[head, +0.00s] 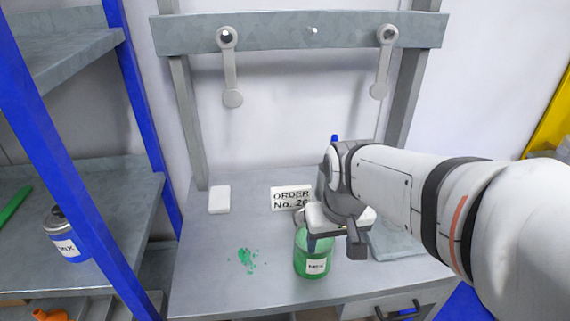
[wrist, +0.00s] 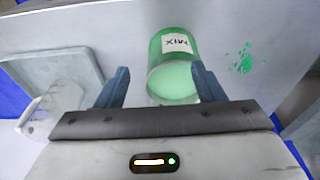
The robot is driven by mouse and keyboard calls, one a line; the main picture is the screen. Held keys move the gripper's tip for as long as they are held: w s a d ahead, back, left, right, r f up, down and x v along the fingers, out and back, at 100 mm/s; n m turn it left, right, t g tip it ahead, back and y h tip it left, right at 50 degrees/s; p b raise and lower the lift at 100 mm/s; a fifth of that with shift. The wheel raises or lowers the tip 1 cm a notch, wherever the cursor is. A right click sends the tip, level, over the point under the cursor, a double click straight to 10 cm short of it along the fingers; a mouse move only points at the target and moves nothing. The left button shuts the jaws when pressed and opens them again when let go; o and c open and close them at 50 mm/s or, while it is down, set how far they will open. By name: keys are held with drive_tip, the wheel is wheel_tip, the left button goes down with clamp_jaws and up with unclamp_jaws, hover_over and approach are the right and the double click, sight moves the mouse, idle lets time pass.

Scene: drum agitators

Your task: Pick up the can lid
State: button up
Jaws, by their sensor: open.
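A green can (head: 314,259) labelled MIX stands upright on the grey workbench. It also shows in the wrist view (wrist: 174,64), where its round top is pale green; I cannot tell whether this is a lid or the contents. My gripper (head: 335,238) is over the can, pointing down. In the wrist view my gripper (wrist: 160,70) is open and empty, with one blue finger on each side of the can. I see no clearly separate can lid.
A grey tray (head: 392,245) lies right of the can. Green splatter (head: 246,260) marks the bench (head: 205,270) at left. An order sign (head: 290,197) and a white block (head: 219,199) are at the back. A blue can (head: 66,240) stands on the left shelf.

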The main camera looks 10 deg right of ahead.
drive_tip(key=o, duration=0.5)
drive_tip(key=shift+n+g, duration=0.5)
drive_tip(key=shift+g, duration=0.3)
drive_tip(key=w+p, duration=0.1)
drive_tip(key=w, duration=0.1)
drive_tip(key=w+r+p, duration=0.1)
drive_tip(key=w, duration=0.2)
drive_tip(key=w+p, duration=0.1)
drive_tip(key=w, duration=0.2)
drive_tip(key=shift+w+a+r, duration=0.1)
drive_tip(key=shift+w+r, duration=0.1)
drive_tip(key=shift+r, duration=0.1)
drive_tip(key=shift+o, duration=1.4)
drive_tip(key=shift+n+g, duration=0.4)
drive_tip(key=shift+g, duration=0.4)
drive_tip(key=w+f+p, duration=0.1)
drive_tip(key=w, duration=0.2)
drive_tip(key=w+f+p, duration=0.1)
drive_tip(key=w, duration=0.2)
drive_tip(key=w+f+p, duration=0.1)
drive_tip(key=w, duration=0.2)
drive_tip(key=shift+a+f+p, duration=0.1)
drive_tip(key=shift+f+p, duration=0.1)
drive_tip(key=shift+p, duration=0.1)
drive_tip(key=shift+w+f, duration=0.3)
drive_tip(key=shift+f, duration=0.35)
drive_tip(key=shift+d+f+p, duration=0.2)
drive_tip(key=shift+f+p, duration=0.7)
drive_tip(key=shift+f, duration=2.7)
